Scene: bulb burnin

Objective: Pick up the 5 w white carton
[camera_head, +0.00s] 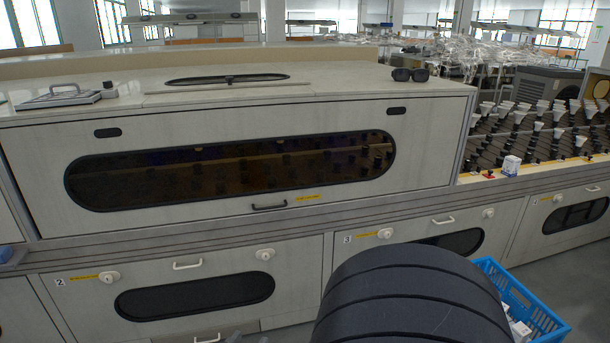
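A small white carton with blue marks (511,165) stands upright on the yellowish ledge at the right, in front of the rows of bulbs. Its print is too small to read, so I cannot tell whether it says 5 W. More white carton-like items (520,330) lie in the blue crate (548,322) at the lower right, partly hidden. A large black rounded shape at the bottom middle looks like part of my own arm and hides part of the crate.
A long pale machine (240,205) with a dark oval window fills the middle. A small red object (489,175) sits left of the carton. White bulbs (540,125) stand in rows behind it.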

